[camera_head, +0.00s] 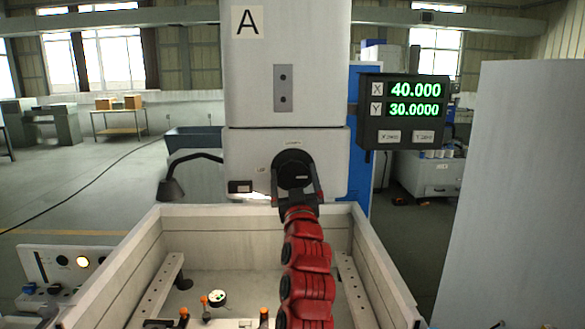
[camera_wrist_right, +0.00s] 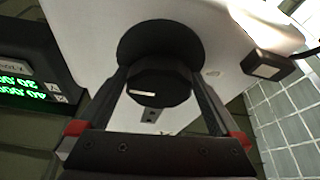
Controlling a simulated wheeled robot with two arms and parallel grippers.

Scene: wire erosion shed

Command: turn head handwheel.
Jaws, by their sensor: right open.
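The black round head handwheel (camera_head: 293,165) sits on the lower front of the grey machine head marked A. In the right wrist view the handwheel (camera_wrist_right: 158,84) shows a dark faceted knob with a pale mark, in front of a wider black disc. My right gripper (camera_head: 295,186) is at the handwheel from the front, its arm rising from below. Its fingers (camera_wrist_right: 161,92) are open, one on each side of the knob. I cannot tell whether they touch it. My left gripper is not in view.
A lamp (camera_head: 172,188) on a bent arm stands left. Below is an open work tank (camera_head: 143,262) with rails and small parts. A large grey panel (camera_head: 515,190) fills the right.

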